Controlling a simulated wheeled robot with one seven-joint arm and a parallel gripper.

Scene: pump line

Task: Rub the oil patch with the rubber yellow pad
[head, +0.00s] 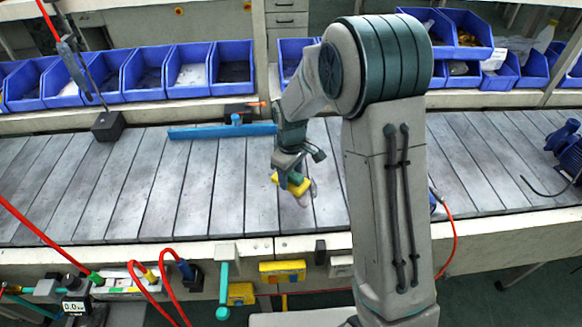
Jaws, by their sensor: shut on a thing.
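The yellow pad (302,188) with a green grip is at the middle of the slatted bench (170,190). My gripper (292,176) points down over it and is shut on its green grip. The pad is at or just above the slats; I cannot tell if it touches. A faint greyish smear (304,201) shows at the pad's lower right edge and may be the oil patch. The pad and gripper hide part of that area.
A blue bar (215,131) lies behind my gripper. A black block with a rod (108,125) stands at the back left, and a blue pump (568,145) at the far right. Blue bins (145,72) line the back. The slats left of the pad are clear.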

